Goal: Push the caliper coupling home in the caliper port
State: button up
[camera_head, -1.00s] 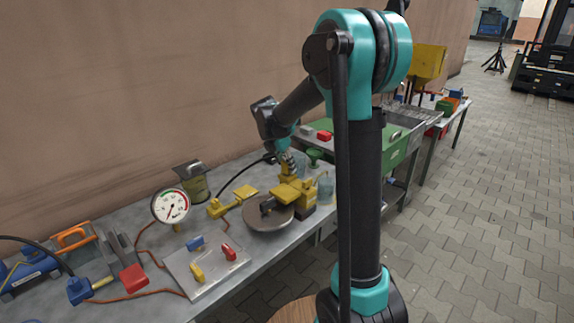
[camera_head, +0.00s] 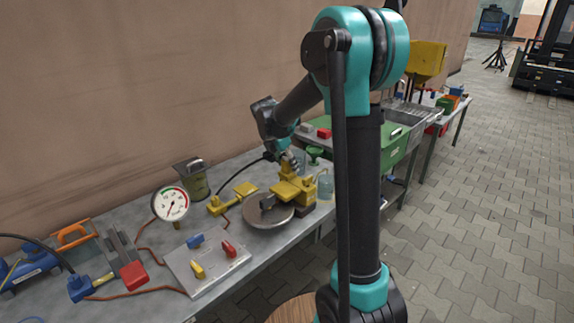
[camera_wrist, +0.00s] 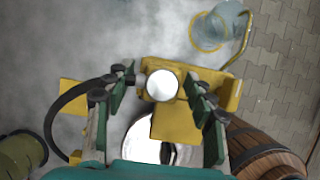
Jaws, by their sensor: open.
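The yellow caliper (camera_head: 288,190) sits over the grey brake disc (camera_head: 262,217) on the bench. In the wrist view, the caliper (camera_wrist: 180,122) lies beneath my gripper (camera_wrist: 160,84). My gripper (camera_head: 291,158) is open, its green fingers on either side of a bright round metal piece, which looks like the caliper coupling (camera_wrist: 161,86). A black hose (camera_wrist: 62,112) curves in from the left to the left finger. The caliper port is hidden, so I cannot tell how deep the coupling sits.
A glass jar (camera_head: 325,187) stands right of the caliper. A pressure gauge (camera_head: 170,203), an olive can (camera_head: 195,182) and a plate with coloured handles (camera_head: 207,264) are to the left. A wooden barrel (camera_wrist: 266,150) stands in front of the bench.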

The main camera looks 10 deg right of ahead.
jog(key=v, duration=1.2)
jog(key=shift+d, duration=0.1)
jog(key=s+d+f+m+y, duration=0.2)
jog(key=s+d+f+m, duration=0.2)
jog(key=s+f+m, duration=0.6)
jog(key=s+d+f+m+t+y, duration=0.1)
jog(key=s+d+f+m, duration=0.3)
jog(key=s+f+m, duration=0.6)
jog(key=s+m, duration=0.5)
jog(key=s, duration=0.2)
jog(key=shift+s+y, duration=0.3)
jog(key=shift+y, duration=0.1)
jog(key=shift+o, duration=0.4)
